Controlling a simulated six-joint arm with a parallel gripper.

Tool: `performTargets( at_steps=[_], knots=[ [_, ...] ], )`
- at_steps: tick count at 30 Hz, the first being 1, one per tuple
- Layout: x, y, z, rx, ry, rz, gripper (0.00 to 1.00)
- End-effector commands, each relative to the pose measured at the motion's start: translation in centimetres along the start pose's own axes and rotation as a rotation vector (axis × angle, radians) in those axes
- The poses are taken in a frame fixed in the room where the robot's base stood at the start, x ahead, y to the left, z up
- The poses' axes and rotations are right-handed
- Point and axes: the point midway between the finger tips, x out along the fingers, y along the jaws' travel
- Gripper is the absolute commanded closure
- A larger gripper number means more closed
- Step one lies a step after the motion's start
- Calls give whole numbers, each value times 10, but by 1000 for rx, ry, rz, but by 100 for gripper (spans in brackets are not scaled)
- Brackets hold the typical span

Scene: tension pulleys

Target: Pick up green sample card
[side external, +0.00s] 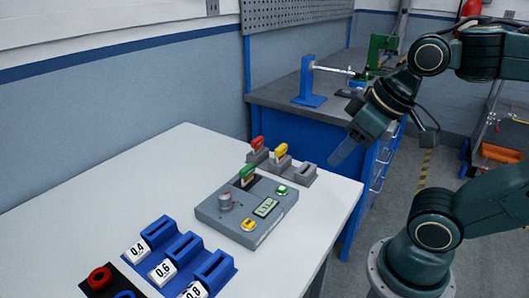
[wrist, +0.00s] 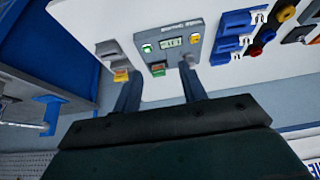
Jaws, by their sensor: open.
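The green sample card (side external: 247,171) stands upright in a dark slot at the back of the grey tester box (side external: 238,230). In the wrist view the card (wrist: 158,66) shows small, beyond and between my fingertips, at the near edge of the box. My gripper (side external: 342,152) is up in the air, to the right of the box and apart from the card. In the wrist view my gripper (wrist: 158,82) has its two fingers spread with nothing between them.
A red card (side external: 257,143) and a yellow card (side external: 280,150) stand in grey holders behind the box; the right grey holder (side external: 304,171) is empty. Blue numbered holders (side external: 184,245) stand at front left. A lever knob (side external: 225,200) rises from the box. The white table's left side is clear.

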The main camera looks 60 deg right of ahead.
Motion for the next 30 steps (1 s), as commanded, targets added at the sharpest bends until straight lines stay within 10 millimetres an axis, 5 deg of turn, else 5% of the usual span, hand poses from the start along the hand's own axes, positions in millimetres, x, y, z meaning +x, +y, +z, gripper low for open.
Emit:
performTargets(
  at_steps=[8,17,30],
  knots=[
    [1,-6,-24,-107,-39,-32,58],
    [10,-12,-77,-363,-108,-124,58],
    [49,2,-148,-755,-165,-304,58]
  ],
)
